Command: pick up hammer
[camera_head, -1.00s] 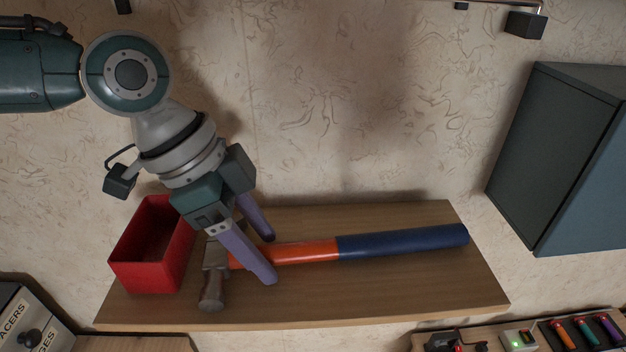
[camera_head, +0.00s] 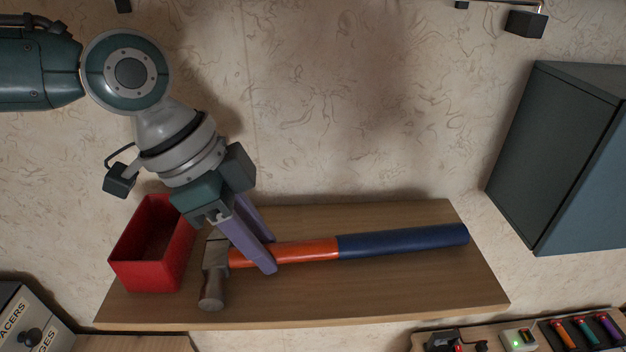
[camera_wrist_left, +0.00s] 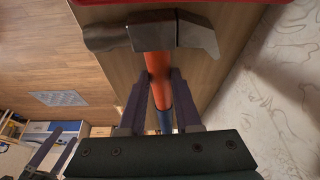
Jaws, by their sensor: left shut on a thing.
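The hammer (camera_head: 305,250) lies on a wooden shelf (camera_head: 380,290), its grey metal head (camera_head: 214,272) at the left and its orange and blue handle reaching right. My left gripper (camera_head: 268,256) comes down from the upper left. Its purple fingers are shut on the orange part of the handle, close to the head. In the left wrist view the hammer head (camera_wrist_left: 155,34) crosses the top, and the handle runs down between the two fingers (camera_wrist_left: 160,98).
A red open bin (camera_head: 150,265) stands on the shelf just left of the hammer head. A dark blue-grey cabinet (camera_head: 560,160) is on the wall at the right. Another shelf with small tools (camera_head: 530,337) is at the lower right. The wall above the shelf is clear.

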